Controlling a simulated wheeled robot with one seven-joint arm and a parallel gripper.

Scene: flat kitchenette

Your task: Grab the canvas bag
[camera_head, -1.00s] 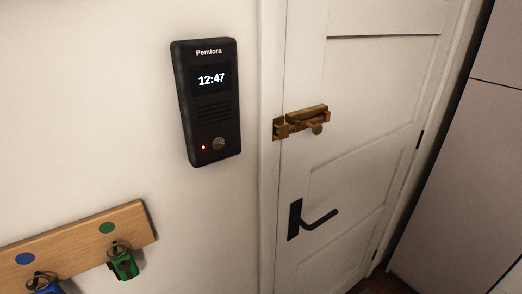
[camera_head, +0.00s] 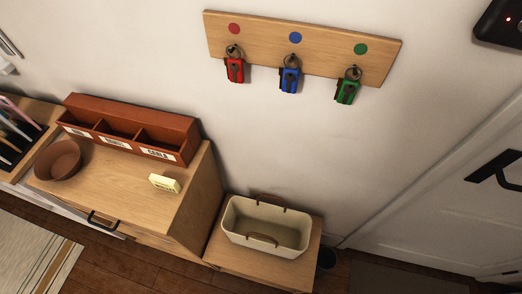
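The canvas bag (camera_head: 237,237) is a cream, open-topped, box-shaped bag with two brown handles, one on its back rim and one on its front rim. It stands upright on a low wooden bench (camera_head: 222,249) against the wall, between a wooden cabinet and the door. It looks empty inside. My gripper is not in the head view.
A key rack (camera_head: 265,48) hangs above.

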